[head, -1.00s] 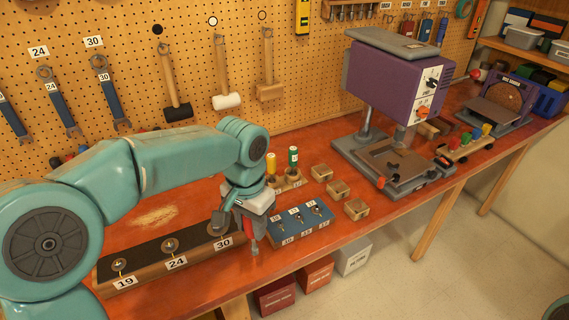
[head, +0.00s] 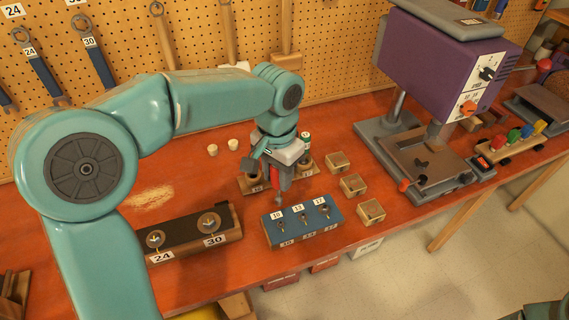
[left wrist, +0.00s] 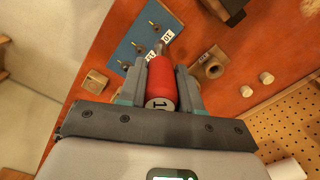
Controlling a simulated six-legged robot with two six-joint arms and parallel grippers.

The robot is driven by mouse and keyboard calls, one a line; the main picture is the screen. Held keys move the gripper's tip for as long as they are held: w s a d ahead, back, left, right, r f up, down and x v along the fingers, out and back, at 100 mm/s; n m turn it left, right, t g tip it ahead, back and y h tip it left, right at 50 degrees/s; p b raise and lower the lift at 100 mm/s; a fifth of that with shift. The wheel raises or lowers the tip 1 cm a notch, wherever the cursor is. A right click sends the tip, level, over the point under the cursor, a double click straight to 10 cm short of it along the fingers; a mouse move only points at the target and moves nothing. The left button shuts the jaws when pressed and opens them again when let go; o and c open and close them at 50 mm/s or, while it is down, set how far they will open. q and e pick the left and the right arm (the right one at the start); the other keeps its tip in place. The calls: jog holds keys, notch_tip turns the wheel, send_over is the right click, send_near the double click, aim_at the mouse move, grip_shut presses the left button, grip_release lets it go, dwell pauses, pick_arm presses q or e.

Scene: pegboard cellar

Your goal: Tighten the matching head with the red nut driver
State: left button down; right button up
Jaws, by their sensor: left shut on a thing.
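My left gripper (head: 281,180) is shut on the red nut driver (left wrist: 163,84); it also shows in the head view (head: 276,182), shaft pointing down. The end of its handle starts with a "1"; the rest is hidden. A blue block (head: 302,230) holds three small heads in a row, labelled 10, 13 and 17: the 10 head (head: 281,220), the 13 head (head: 304,217) and the 17 head (head: 325,212). The driver's tip is by the block's back edge near the 10 label; whether it touches I cannot tell. My right gripper is out of view.
Several wooden blocks (head: 353,185) stand right of the blue block. A dark strip (head: 182,238) with heads 24 and 30 lies left. A purple drill press (head: 442,45) stands further right.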

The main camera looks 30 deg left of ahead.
aim_at(280, 201)
pick_arm(q)
jog(key=shift+s+d+r, duration=0.1)
jog(key=shift+s+d, duration=0.2)
jog(key=shift+d, duration=0.4)
jog(key=shift+f+b, duration=0.3)
jog(key=shift+b, duration=0.2)
jog(key=shift+w+a+f+b, duration=0.1)
jog(key=shift+a+f+b, duration=0.25)
jog(key=shift+f, duration=0.2)
jog(key=shift+w+a+f+b, duration=0.1)
jog(key=shift+a+f+b, duration=0.1)
jog(key=shift+f+b, duration=0.3)
notch_tip(280, 201, down, 4)
jog(key=b, duration=0.3)
jog(key=shift+s+d+f, duration=0.1)
jog(key=shift+f, duration=0.1)
jog(key=shift+d+r, duration=0.1)
jog(key=shift+s+d, duration=0.1)
jog(key=shift+s, duration=0.05)
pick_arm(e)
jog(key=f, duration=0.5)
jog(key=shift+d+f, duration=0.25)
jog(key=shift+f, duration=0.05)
pick_arm(q)
jog(key=shift+f, duration=0.2)
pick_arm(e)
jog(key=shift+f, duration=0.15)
